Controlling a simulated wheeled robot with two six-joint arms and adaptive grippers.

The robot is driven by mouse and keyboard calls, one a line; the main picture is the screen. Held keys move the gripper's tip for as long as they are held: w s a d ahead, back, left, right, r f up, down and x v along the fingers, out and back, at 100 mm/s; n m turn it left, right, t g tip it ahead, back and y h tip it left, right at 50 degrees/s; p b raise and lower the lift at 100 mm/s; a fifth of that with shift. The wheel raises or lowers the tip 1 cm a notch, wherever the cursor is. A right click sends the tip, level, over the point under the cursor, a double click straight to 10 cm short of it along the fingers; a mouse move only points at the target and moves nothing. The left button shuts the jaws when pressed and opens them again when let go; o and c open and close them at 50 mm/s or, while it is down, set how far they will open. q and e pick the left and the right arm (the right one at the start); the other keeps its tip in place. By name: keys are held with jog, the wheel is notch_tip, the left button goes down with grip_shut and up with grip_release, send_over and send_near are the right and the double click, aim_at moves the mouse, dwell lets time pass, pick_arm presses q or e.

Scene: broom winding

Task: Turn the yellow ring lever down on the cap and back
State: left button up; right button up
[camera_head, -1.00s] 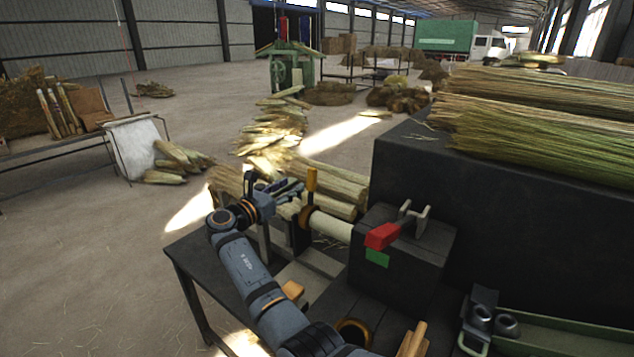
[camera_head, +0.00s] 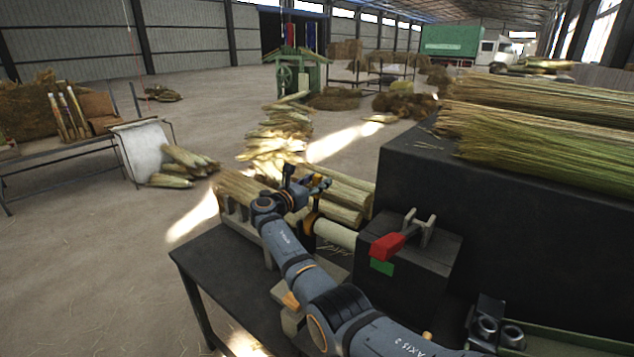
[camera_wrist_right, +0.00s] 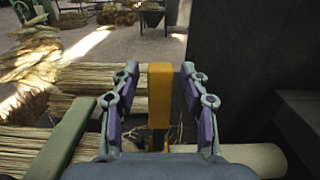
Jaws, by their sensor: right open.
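The upright yellow lever (camera_wrist_right: 160,95) stands between the two fingers of my right gripper (camera_wrist_right: 160,92) in the right wrist view. The fingers are open, one on each side of it, with gaps showing. In the head view my right gripper (camera_head: 306,183) is above the yellow ring (camera_head: 311,220) and hides most of the lever. The ring sits at the left end of a pale cylinder (camera_head: 337,234) that runs into a dark block. I cannot tell the cap apart from the ring and its dark mount. My left gripper is not in view.
The dark block (camera_head: 425,270) right of the ring carries a red handle (camera_head: 387,247) and a green patch (camera_head: 382,267). Straw bundles (camera_head: 345,196) lie just behind. A large dark bench (camera_head: 480,185) with long straw stands at right.

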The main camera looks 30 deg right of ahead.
grip_shut()
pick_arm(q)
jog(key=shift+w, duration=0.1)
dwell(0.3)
pick_arm(e)
jog(key=shift+s+a+f+h+b, duration=0.2)
jog(key=shift+a+f+h+b, duration=0.15)
jog(key=shift+b, duration=0.25)
pick_arm(q)
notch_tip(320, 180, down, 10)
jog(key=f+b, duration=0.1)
jog(key=b, duration=0.8)
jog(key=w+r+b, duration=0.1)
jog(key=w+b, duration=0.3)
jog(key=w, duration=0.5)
pick_arm(e)
jog(key=s+a+f+t+h, duration=0.1)
jog(key=s+a+t+h, duration=0.2)
jog(key=a+h, duration=0.2)
jog(key=a, duration=0.2)
jog(key=shift+a+f+h, duration=0.2)
jog(key=shift+a+h, duration=0.15)
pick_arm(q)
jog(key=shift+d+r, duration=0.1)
